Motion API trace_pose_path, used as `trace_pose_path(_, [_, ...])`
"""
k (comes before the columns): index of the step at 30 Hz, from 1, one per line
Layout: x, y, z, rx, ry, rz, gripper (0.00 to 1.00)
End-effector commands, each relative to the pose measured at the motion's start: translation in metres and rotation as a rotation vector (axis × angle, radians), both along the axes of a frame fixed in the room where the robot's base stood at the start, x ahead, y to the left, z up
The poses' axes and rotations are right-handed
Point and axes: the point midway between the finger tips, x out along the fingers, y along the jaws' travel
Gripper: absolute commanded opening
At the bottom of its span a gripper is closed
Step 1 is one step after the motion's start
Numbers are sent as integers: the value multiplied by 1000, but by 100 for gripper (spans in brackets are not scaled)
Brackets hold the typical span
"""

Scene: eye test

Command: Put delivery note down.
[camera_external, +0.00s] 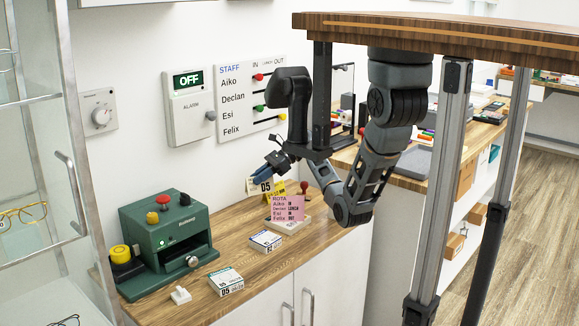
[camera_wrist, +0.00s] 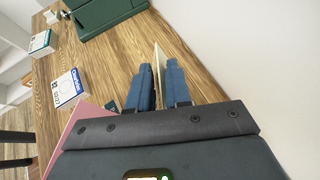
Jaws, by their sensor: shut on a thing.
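A thin card with a blue edge and "05" printed on it (camera_external: 259,187), which seems to be the delivery note, is at my gripper (camera_external: 272,164) above the wooden counter (camera_external: 322,227). In the wrist view the two blue fingers of my gripper (camera_wrist: 159,88) are closed on the thin, pale card (camera_wrist: 158,58), seen nearly edge-on. Its printed face is hidden there. The card is upright in the external view, and its lower edge appears above the counter. A yellow piece (camera_external: 278,187) shows right beside it; I cannot tell whether they touch.
A pink rota card (camera_external: 288,207) stands just in front of my gripper. Two small labelled boxes (camera_external: 266,240) (camera_external: 226,281) lie along the counter front. A green machine (camera_external: 168,238) stands at left. A red-knobbed stamp (camera_external: 304,188) is behind the rota. The wall is close behind.

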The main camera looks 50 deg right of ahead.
Motion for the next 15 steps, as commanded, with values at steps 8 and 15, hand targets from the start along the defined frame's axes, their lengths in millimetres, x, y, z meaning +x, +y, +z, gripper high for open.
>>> trace_pose_path(8, [23,37,-26,1,0,3,0])
trace_pose_path(15, [27,41,-39,1,1,0,0])
